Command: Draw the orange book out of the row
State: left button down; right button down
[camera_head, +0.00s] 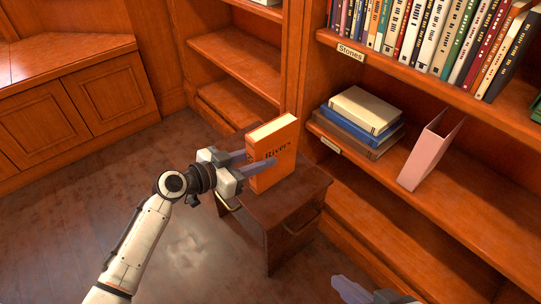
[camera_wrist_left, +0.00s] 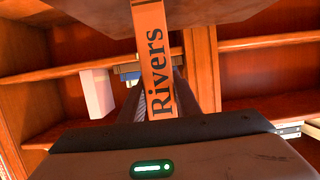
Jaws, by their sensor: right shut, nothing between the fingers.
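The orange book (camera_head: 274,155), lettered "Rivers", stands upright on a small dark wooden stool (camera_head: 262,211), away from the shelves. My left gripper (camera_head: 256,160) has one finger across the book's near cover and the other passing behind it. In the left wrist view the book's lettered spine (camera_wrist_left: 161,60) runs between my two fingers. Whether the fingers press on it or leave a small gap is unclear. My right gripper (camera_head: 350,290) is at the bottom edge, only partly in view, shut and empty.
A bookcase stands at the right. Its upper shelf, labelled "Stones" (camera_head: 350,52), holds a packed row of books (camera_head: 430,35). The shelf below holds a flat stack of books (camera_head: 362,115) and a pink upright piece (camera_head: 428,155). Open floor (camera_head: 190,240) lies left of the stool.

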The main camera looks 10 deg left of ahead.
pick_arm(q)
jog(key=shift+w+r, duration=0.1)
jog(key=shift+r, duration=0.15)
